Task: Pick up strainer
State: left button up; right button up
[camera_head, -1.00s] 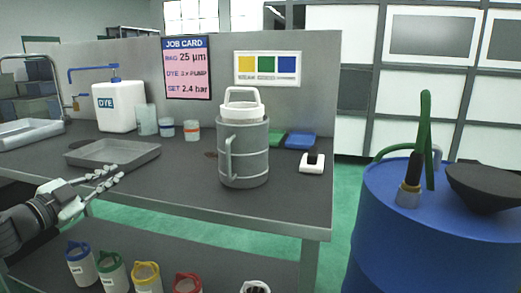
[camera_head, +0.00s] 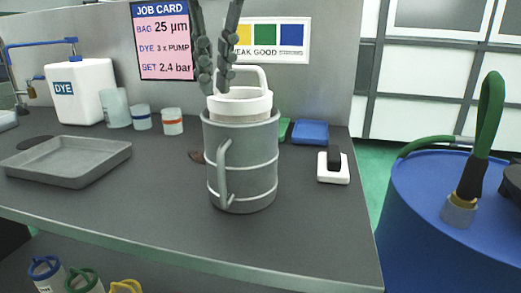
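The white strainer (camera_head: 240,104) sits in the mouth of a grey ribbed canister (camera_head: 243,165) on the bench; its rim and arched handle stand above the canister and its lower part is hidden inside. My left gripper (camera_head: 214,86) points down from the top edge of the view, at the left side of the handle. Its two dark fingers are apart, with a narrow gap near the tips. I cannot tell whether a finger touches the handle. My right gripper is not in view.
A shallow grey tray (camera_head: 70,162), white dye jug (camera_head: 82,92) and small cups stand at left. A blue block (camera_head: 310,132) and a white-and-black device (camera_head: 333,167) lie at right. A blue drum (camera_head: 445,225) stands beyond the bench's right end. Bench front is clear.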

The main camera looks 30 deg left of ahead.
aim_at(209, 121)
pick_arm(q)
jog(key=shift+y, duration=0.5)
jog(key=x, duration=0.6)
jog(key=shift+a, duration=0.25)
jog(key=shift+a+f, duration=0.1)
jog(key=shift+f, duration=0.5)
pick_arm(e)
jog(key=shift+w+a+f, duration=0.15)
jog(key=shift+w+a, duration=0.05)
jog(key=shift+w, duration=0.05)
pick_arm(q)
jog(key=shift+f, duration=0.1)
grip_shut()
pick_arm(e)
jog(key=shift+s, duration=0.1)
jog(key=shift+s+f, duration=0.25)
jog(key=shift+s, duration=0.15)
